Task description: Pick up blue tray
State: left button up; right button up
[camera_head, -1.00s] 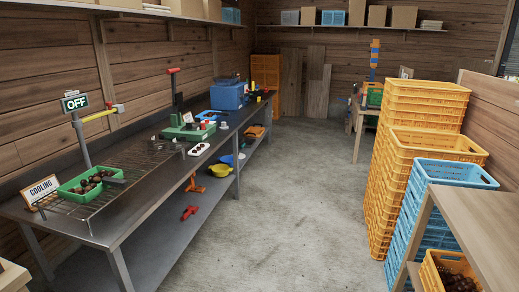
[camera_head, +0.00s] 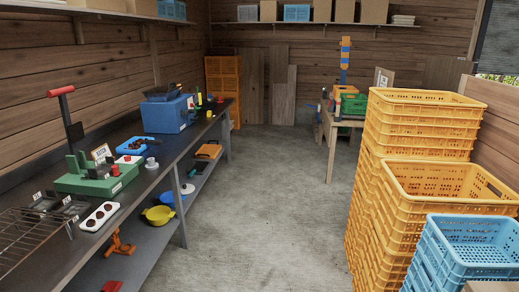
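A blue tray (camera_head: 148,141) lies on the dark workbench (camera_head: 150,176) along the left wall, with small dark things on it. It sits in front of a blue cooler box (camera_head: 167,112) and behind a green machine (camera_head: 97,177) with a red-handled lever. Neither of my grippers shows in the head view.
Yellow crates (camera_head: 400,200) stand in tall stacks on the right, with blue crates (camera_head: 470,240) in front. A low wooden table (camera_head: 330,127) with a green crate (camera_head: 353,104) is at the back. The concrete floor (camera_head: 255,200) between bench and crates is clear.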

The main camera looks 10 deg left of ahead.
aim_at(135, 145)
jog(key=i+u, duration=0.1)
jog(key=i, duration=0.55)
jog(key=i+l+u, duration=0.15)
jog(key=i, duration=0.55)
jog(key=i+l+u, duration=0.1)
jog(key=i, duration=0.55)
jog(key=i+u, duration=0.3)
jog(key=u, duration=0.15)
jog(key=i+l+u, duration=0.15)
jog(key=i+u, duration=0.25)
jog(key=i+l+u, duration=0.2)
jog(key=u, duration=0.25)
jog(key=i+l+u, duration=0.25)
jog(key=u, duration=0.2)
jog(key=i+l+u, duration=0.15)
jog(key=l+u, duration=0.3)
